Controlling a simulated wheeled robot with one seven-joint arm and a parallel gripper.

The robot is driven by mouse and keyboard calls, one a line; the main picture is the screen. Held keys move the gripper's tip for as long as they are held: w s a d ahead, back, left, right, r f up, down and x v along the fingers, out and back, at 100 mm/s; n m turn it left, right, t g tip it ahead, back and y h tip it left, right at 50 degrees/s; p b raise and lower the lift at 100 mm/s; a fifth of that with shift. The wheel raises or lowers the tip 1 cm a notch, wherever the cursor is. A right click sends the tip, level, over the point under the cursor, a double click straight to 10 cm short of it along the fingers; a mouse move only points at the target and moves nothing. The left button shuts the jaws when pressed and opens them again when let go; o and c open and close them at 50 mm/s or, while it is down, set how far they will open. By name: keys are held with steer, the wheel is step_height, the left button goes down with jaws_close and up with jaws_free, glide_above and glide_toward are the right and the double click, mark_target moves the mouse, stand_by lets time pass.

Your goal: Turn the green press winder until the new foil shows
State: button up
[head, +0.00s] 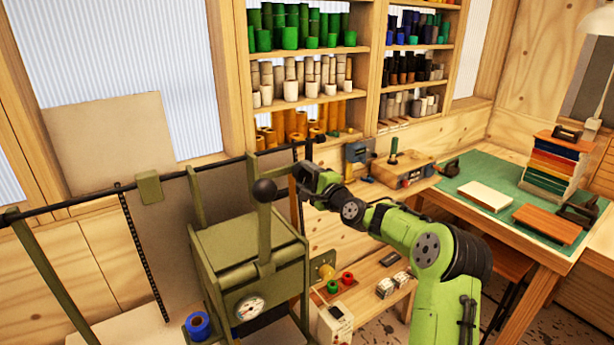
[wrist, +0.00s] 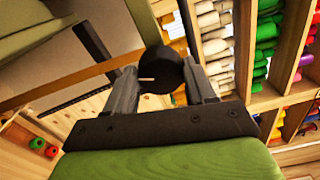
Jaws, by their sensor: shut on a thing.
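The olive-green press (head: 250,250) stands at the lower middle of the head view. It has an upright lever with a black ball (head: 264,190) and a round gauge (head: 250,308). My gripper (head: 301,176) is at the upper right side of the press, beyond the lever. In the wrist view my gripper (wrist: 162,82) is shut on a round black winder knob (wrist: 160,68), one finger on each side. A short pale mark shows on the knob's face. In the head view the knob is not clearly visible. I cannot tell which foil is showing.
A blue roll (head: 198,325) sits at the lower left of the press. A yellow knob (head: 326,272) is on its right side. Red and green rolls (head: 340,281) lie on a low shelf. Shelves of rolls (head: 300,75) stand behind. A green-topped bench (head: 470,168) is at the right.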

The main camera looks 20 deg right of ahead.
stand_by(0.3)
steer(key=o, duration=1)
steer(key=shift+o, duration=0.2)
steer(key=s+d+b, duration=0.3)
steer(key=s+b, duration=0.1)
steer(key=s, duration=1.1)
steer(key=shift+s, duration=0.25)
steer(key=shift+o, duration=0.2)
steer(key=shift+d, duration=0.1)
